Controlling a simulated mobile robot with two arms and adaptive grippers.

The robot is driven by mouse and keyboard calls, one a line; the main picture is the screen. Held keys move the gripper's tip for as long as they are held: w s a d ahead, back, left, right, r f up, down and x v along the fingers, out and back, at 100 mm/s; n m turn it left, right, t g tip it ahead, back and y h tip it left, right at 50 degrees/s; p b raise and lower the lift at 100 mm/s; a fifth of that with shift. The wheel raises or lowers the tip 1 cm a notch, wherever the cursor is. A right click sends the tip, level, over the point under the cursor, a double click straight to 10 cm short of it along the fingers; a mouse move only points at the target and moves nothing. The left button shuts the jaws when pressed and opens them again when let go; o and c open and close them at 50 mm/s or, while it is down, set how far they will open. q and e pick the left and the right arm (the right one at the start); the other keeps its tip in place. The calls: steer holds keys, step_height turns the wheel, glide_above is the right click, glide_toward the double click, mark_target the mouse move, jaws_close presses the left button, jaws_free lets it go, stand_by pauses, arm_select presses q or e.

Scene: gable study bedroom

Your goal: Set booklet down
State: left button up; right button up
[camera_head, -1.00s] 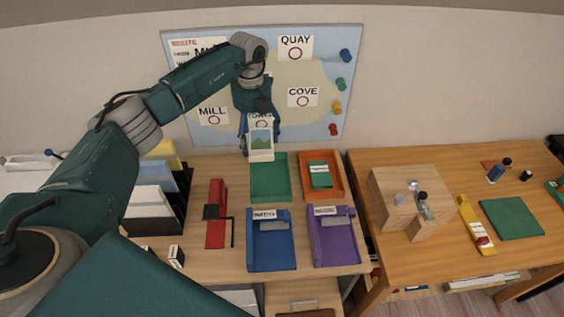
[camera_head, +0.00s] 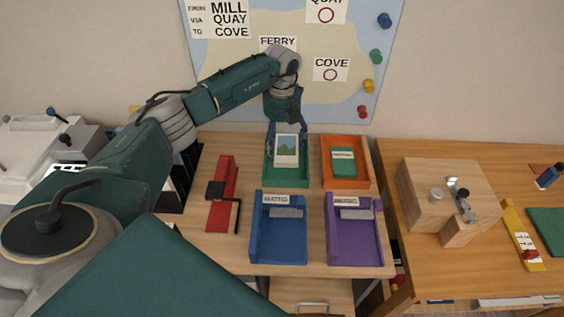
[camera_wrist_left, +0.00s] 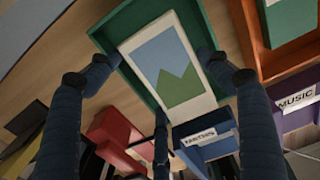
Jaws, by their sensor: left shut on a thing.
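The booklet (camera_head: 286,152) has a white border and a picture of a green hill under blue sky. My left gripper (camera_head: 287,133) is shut on it, with fingers at both sides. The booklet hangs tilted, its picture facing the head camera, over the green tray (camera_head: 288,182) at the back of the desk. In the left wrist view the booklet (camera_wrist_left: 172,68) lies between the fingers, with the green tray (camera_wrist_left: 118,28) behind it. Whether its lower edge touches the tray floor I cannot tell. My right gripper is out of view.
An orange tray (camera_head: 358,181) with a green booklet (camera_head: 343,161) stands right of the green tray. Blue (camera_head: 278,247) and purple (camera_head: 357,250) labelled trays stand in front. A red tool (camera_head: 222,190) lies left. The map board (camera_head: 300,90) is on the wall behind.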

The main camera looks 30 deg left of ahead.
mark_target(282, 146)
arm_select(q)
step_height(282, 146, down, 5)
steer(key=b, duration=0.3)
steer(key=shift+r, duration=0.35)
steer(key=o, duration=0.9)
steer(key=shift+r, duration=0.15)
step_height(282, 146, up, 12)
steer(key=shift+f+b, duration=0.1)
steer(key=shift+b, duration=0.4)
